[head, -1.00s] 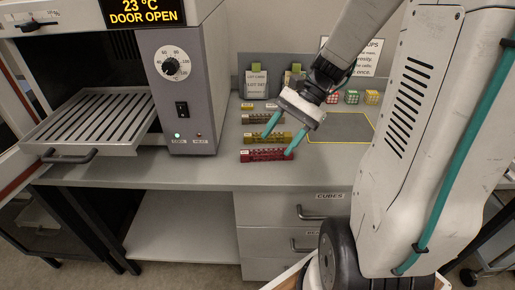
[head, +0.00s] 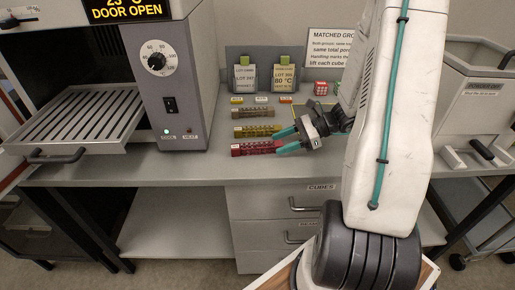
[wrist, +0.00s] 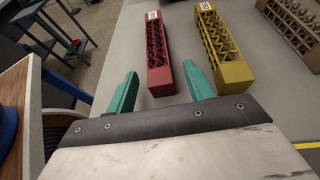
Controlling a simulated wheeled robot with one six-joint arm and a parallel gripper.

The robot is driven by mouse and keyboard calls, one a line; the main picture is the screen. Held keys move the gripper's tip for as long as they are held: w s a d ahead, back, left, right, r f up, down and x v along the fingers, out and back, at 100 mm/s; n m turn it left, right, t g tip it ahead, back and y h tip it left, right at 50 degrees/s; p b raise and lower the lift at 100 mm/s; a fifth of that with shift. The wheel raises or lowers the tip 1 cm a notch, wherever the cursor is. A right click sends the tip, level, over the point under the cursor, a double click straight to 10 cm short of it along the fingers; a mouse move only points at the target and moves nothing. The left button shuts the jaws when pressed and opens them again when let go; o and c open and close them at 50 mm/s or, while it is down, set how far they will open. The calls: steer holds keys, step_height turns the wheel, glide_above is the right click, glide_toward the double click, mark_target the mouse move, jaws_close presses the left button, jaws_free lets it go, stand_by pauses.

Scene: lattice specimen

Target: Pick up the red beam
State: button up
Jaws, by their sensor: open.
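The red beam (head: 253,148) is a lattice bar lying on the grey bench, nearest the front edge of a row of beams. In the wrist view the red beam (wrist: 158,55) points away from me, with its near end just beyond and between the fingertips. My gripper (head: 283,141) is at the beam's right end, with its teal fingers pointing left. In the wrist view my gripper (wrist: 160,85) is open, one finger on each side of the beam's line. The right finger is close to the beam's near corner; I cannot tell whether they touch.
A yellow beam (wrist: 222,48) lies just right of the red one in the wrist view, close to my right finger. A brown beam (head: 253,111) lies farther back. An oven with a slatted tray (head: 85,118) stands left. Lot cards (head: 245,77) stand behind.

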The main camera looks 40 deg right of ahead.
mark_target(257, 148)
steer(key=shift+x, duration=1.4)
steer(key=shift+s+d, duration=0.1)
steer(key=c, duration=1.1)
